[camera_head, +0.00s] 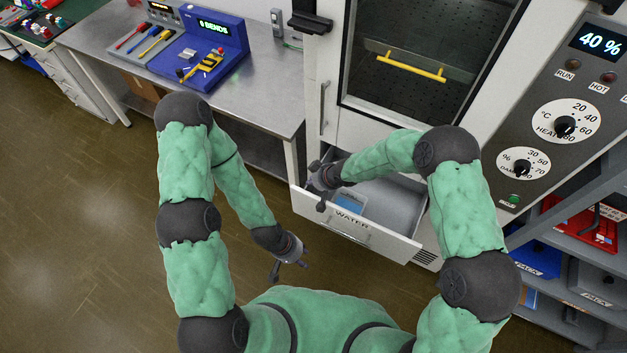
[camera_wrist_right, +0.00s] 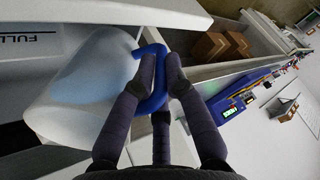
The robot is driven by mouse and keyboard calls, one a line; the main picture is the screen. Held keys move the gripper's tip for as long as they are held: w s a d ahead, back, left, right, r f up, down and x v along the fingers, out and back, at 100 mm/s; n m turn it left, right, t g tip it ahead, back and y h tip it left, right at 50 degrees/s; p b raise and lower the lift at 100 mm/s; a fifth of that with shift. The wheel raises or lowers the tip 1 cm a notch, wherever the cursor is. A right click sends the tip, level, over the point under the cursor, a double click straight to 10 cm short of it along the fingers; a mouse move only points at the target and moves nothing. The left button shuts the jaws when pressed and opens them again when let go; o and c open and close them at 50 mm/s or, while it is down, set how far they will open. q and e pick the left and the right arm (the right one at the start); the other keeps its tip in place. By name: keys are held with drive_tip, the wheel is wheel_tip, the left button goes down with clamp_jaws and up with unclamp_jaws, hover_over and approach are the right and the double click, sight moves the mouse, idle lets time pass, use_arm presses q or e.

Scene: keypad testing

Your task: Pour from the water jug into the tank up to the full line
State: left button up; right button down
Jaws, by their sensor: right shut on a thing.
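The water tank is an open white drawer (camera_head: 305,203) labelled WATER, below the cabinet window. A small pale blue patch shows inside it; I cannot tell whether it is water. In the right wrist view, the jug (camera_wrist_right: 85,85) is a whitish, cloudy body with a pale blue tint and a blue handle (camera_wrist_right: 150,100). My right gripper (camera_head: 320,185) is shut on that handle, at the drawer's left end. The jug lies beside a pale wall with the FULL mark (camera_wrist_right: 18,38). Its spout and the water level cannot be made out. My left gripper (camera_head: 290,266) is open and empty above the floor.
A steel table (camera_head: 265,95) with a blue device (camera_head: 215,50) and tools stands left of the cabinet. The control panel with dials (camera_head: 565,125) reads 40 %. Shelves with bins (camera_head: 535,262) are at right. The floor at left is clear.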

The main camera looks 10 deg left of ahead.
drive_tip(key=shift+d+f+b, duration=0.15)
drive_tip(key=shift+d+b, duration=0.05)
drive_tip(key=shift+b, duration=0.25)
drive_tip(key=shift+s+d+f+t+y+b, duration=0.2)
drive_tip(key=shift+t+y+b, duration=0.1)
drive_tip(key=shift+y+b, duration=0.2)
drive_tip(key=shift+s+d+f+t+y+b, duration=0.15)
drive_tip(key=shift+d+t+y+b, duration=0.2)
drive_tip(key=shift+y+b, duration=0.3)
idle(1.5)
drive_tip(key=shift+s+d+r+t+y+b, duration=0.15)
drive_tip(key=shift+d+r+t+y+b, duration=0.1)
drive_tip(key=shift+r+t+y+b, duration=0.45)
idle(4.2)
